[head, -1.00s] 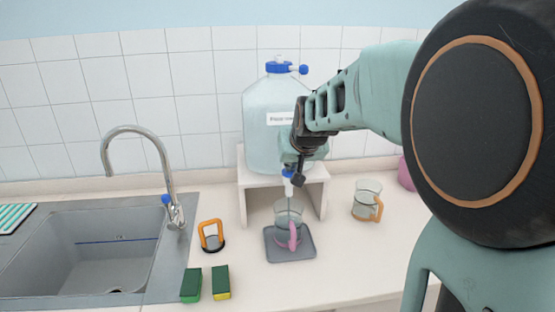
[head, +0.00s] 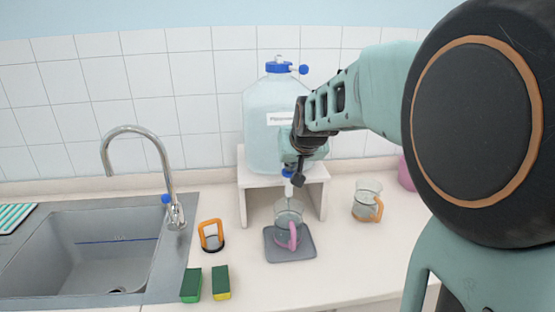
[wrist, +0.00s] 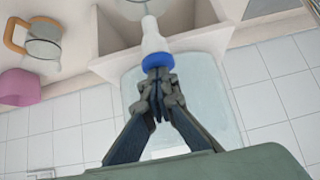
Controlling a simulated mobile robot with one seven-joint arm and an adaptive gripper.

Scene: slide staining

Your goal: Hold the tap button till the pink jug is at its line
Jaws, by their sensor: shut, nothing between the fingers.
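The pink jug (head: 292,238), clear with a pink handle, stands upright on a grey mat (head: 290,256) under the tap. Its line and water level are too small to read. The tap has a white spout (wrist: 152,36) and a blue part (wrist: 163,62), below the front of a large clear water bottle (head: 270,135). My gripper (wrist: 158,72) is shut and empty, its fingertips at the tap's blue part; I cannot tell whether they press it. In the head view my gripper (head: 297,182) partly hides the tap.
A white stand (head: 318,190) carries the bottle. An orange-handled jug (head: 367,200) and a pink container (head: 406,175) stand to the right. To the left are a sink (head: 100,245), a faucet (head: 172,185), an orange-handled item (head: 211,236) and two sponges (head: 191,284).

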